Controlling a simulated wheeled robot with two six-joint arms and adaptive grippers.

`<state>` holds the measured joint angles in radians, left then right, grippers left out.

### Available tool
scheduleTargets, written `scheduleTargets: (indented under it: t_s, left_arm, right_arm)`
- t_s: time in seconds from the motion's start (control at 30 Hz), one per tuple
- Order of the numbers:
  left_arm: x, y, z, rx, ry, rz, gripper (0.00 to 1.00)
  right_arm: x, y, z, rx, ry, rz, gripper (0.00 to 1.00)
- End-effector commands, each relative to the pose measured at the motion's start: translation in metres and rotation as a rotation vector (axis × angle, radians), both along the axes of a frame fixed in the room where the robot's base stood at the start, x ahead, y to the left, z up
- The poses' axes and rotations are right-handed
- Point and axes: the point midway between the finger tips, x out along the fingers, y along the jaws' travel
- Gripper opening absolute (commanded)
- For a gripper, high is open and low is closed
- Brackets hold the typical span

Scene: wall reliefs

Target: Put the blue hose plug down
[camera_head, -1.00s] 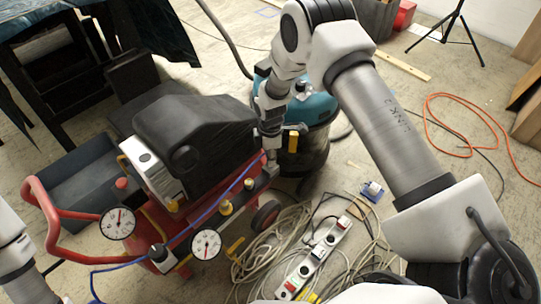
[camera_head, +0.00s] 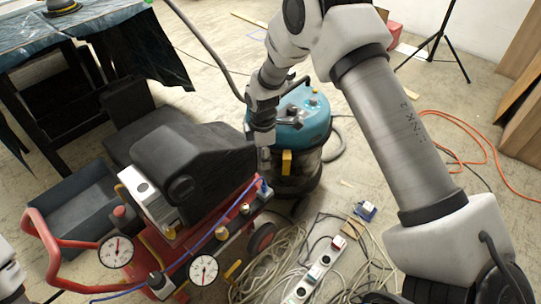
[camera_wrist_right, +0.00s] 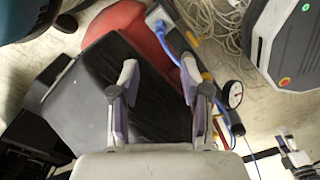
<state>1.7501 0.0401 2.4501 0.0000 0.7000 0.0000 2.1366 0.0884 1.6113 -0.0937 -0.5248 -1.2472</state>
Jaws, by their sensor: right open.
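The blue hose plug (camera_head: 264,186) is at the end of a thin blue hose, at the right end of the dark rail on the red compressor cart (camera_head: 218,238). It also shows in the right wrist view (camera_wrist_right: 161,29), beyond the fingers. I cannot tell whether it rests on the rail or is fitted to it. My right gripper (camera_head: 263,143) is above the plug and apart from it. In the wrist view its fingers (camera_wrist_right: 160,72) are spread with nothing between them. Only a piece of my left arm shows at the left edge; its gripper is out of view.
The cart carries a black motor cover (camera_head: 190,160) and two gauges (camera_head: 203,269). A teal vacuum (camera_head: 303,130) stands just behind. Cables and a power strip (camera_head: 315,270) lie on the floor at right. A draped table (camera_head: 75,40) is at the back left.

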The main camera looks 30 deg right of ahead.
Motion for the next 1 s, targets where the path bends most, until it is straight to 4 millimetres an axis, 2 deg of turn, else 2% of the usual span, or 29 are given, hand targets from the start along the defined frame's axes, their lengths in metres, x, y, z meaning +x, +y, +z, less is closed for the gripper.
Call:
scheduleTargets:
  t_s: [0.1,0.17,0.27,0.37,0.4,0.47,0.5,0.6,0.67,0.77,1.0]
  left_arm:
    - [0.0,0.0,0.0,0.0,0.0,0.0,0.7]
    - [0.0,0.0,0.0,0.0,0.0,0.0,0.7]
    - [0.0,0.0,0.0,0.0,0.0,0.0,0.7]
    - [0.0,0.0,0.0,0.0,0.0,0.0,0.7]
    - [0.0,0.0,0.0,0.0,0.0,0.0,0.7]
    - [0.0,0.0,0.0,0.0,0.0,0.0,0.7]
    - [0.0,0.0,0.0,0.0,0.0,0.0,0.7]
    - [0.0,0.0,0.0,0.0,0.0,0.0,0.7]
    - [0.0,0.0,0.0,0.0,0.0,0.0,0.7]
    - [0.0,0.0,0.0,0.0,0.0,0.0,0.7]
    - [0.0,0.0,0.0,0.0,0.0,0.0,0.7]
  right_arm:
    - [-0.001,0.0,0.001,0.0,0.001,-0.001,0.46]
    - [-0.006,0.001,-0.005,0.002,0.005,-0.019,0.46]
    - [-0.034,0.007,-0.039,0.009,0.015,-0.134,0.46]
    - [-0.096,0.017,-0.093,0.018,0.027,-0.378,0.46]
    - [-0.129,0.021,-0.113,0.019,0.032,-0.504,0.46]
    - [-0.18,0.025,-0.136,0.018,0.036,-0.702,0.46]
    - [-0.213,0.028,-0.144,0.015,0.036,-0.827,0.46]
    - [-0.277,0.03,-0.149,0.006,0.027,-1.087,0.46]
    - [-0.301,0.03,-0.146,0.003,0.021,-1.194,0.46]
    - [-0.318,0.03,-0.142,0.003,0.011,-1.283,0.46]
    - [-0.318,0.03,-0.142,0.007,0.005,-1.296,0.46]
